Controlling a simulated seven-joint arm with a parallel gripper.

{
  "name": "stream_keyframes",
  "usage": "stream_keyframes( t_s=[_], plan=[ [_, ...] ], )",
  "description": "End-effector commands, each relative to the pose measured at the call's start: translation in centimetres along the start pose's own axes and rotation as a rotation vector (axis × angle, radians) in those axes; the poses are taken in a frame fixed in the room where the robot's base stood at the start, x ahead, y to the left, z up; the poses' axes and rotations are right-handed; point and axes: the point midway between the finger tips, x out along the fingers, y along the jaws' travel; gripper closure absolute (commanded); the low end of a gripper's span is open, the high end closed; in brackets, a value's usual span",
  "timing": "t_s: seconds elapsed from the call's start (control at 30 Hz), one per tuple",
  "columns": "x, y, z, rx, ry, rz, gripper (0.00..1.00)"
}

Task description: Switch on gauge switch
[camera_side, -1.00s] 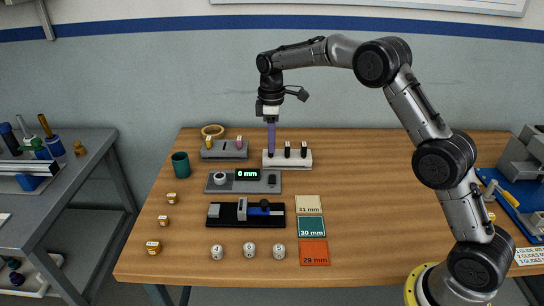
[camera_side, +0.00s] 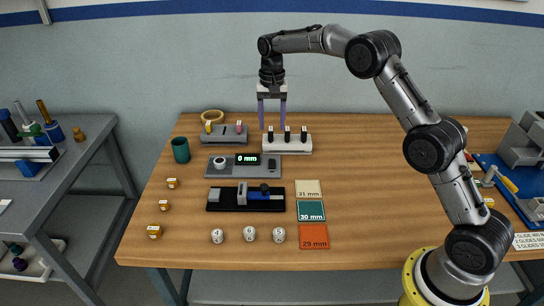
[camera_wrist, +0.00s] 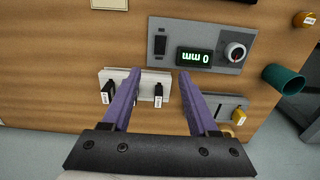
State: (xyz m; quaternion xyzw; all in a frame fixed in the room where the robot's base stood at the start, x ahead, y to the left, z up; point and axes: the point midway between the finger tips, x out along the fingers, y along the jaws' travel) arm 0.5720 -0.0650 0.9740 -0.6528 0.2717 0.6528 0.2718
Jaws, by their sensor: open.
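The gauge is a grey panel (camera_side: 235,170) with a lit "0 mm" display (camera_side: 248,159), a white knob (camera_side: 219,162) and a black switch (camera_side: 272,163) at its right end. In the wrist view the panel shows upside down, with the switch (camera_wrist: 160,43) ahead of the fingertips. Whether the switch is on cannot be told. My gripper (camera_side: 272,124) is open and empty, its purple fingers pointing down above the left end of the white block behind the gauge. In the wrist view my gripper (camera_wrist: 157,72) spreads across that block.
The white block (camera_side: 297,150) holds three upright black pieces. A grey block (camera_side: 222,153) with coloured pieces, a green cup (camera_side: 181,150) and a yellow ring (camera_side: 212,116) stand to the left. A black slide device (camera_side: 229,205) lies in front. The table's right half is mostly clear.

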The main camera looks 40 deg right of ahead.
Motion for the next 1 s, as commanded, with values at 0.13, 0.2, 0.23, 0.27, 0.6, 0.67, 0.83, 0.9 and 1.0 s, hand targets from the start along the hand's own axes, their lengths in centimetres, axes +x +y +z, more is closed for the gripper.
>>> stream_keyframes(
  t_s=[0.13,0.2,0.23,0.27,0.6,0.67,0.83,0.9,1.0],
  plan=[
    [2.2,0.1,0.1,-0.001,-0.004,0.003,0.4],
    [3.6,0.1,0.1,-0.002,-0.004,0.004,0.4],
    [4.3,0.1,0.1,-0.002,-0.005,0.004,0.4],
    [4.8,0.1,0.1,-0.002,-0.004,0.004,0.4],
    [10.9,0.1,0.1,-0.003,-0.003,0.003,0.4],
    [11.7,0.0,0.1,-0.003,-0.002,0.001,0.4],
    [12.9,0.0,0.0,-0.003,0.0,0.0,0.4],
    [13.1,0.0,0.0,-0.003,0.0,0.0,0.4],
    [13.1,0.0,0.0,-0.003,0.0,0.0,0.4]
  ],
)
